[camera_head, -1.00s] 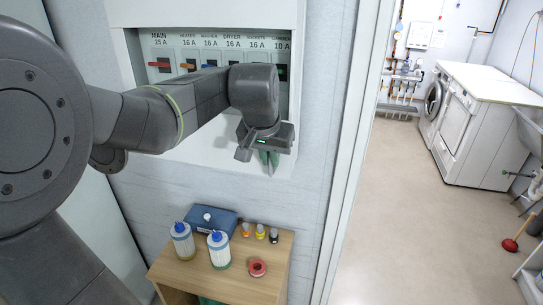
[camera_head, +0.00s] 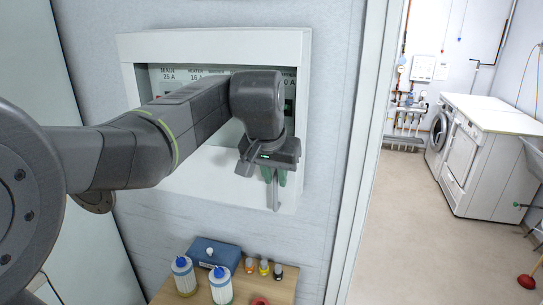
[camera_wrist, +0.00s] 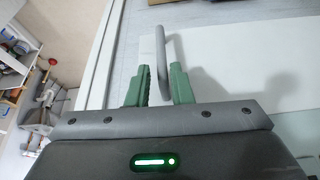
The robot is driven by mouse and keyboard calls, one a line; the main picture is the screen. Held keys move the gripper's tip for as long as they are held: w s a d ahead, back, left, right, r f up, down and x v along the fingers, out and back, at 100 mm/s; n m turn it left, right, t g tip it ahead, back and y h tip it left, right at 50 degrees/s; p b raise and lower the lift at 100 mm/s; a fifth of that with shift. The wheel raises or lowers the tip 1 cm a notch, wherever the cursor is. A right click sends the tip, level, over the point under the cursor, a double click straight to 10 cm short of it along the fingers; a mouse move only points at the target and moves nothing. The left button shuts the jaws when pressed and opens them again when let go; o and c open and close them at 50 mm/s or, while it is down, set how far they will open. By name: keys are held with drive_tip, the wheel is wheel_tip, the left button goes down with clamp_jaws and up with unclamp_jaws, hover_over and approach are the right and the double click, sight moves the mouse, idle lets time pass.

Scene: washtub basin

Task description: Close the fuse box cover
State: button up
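The fuse box (camera_head: 304,100) is a white-framed recess in the wall, with labelled fuses partly visible behind my arm. A white panel (camera_head: 215,175) lies across its lower part; I cannot tell how much of it is cover. A grey bar handle (camera_head: 276,195) shows at the lower right, below my gripper (camera_head: 273,176). In the wrist view, the curved handle (camera_wrist: 183,58) stands out from the white surface. My arm hides the middle of the box.
A wooden cabinet (camera_head: 283,287) below holds bottles (camera_head: 220,286), a blue box (camera_head: 214,252) and several small items. A white door frame (camera_head: 356,160) stands close right of the fuse box. Beyond it is open floor and a washing machine (camera_head: 439,127).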

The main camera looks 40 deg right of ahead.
sight(275, 185)
drive_tip(key=v, duration=0.8)
drive_tip(key=shift+r, duration=0.3)
drive_tip(key=shift+d+f, duration=0.15)
drive_tip(key=x, duration=1.3)
drive_tip(key=shift+f+p, duration=0.35)
drive_tip(key=shift+f, duration=0.05)
drive_tip(key=shift+a, duration=0.45)
drive_tip(key=shift+d, duration=0.1)
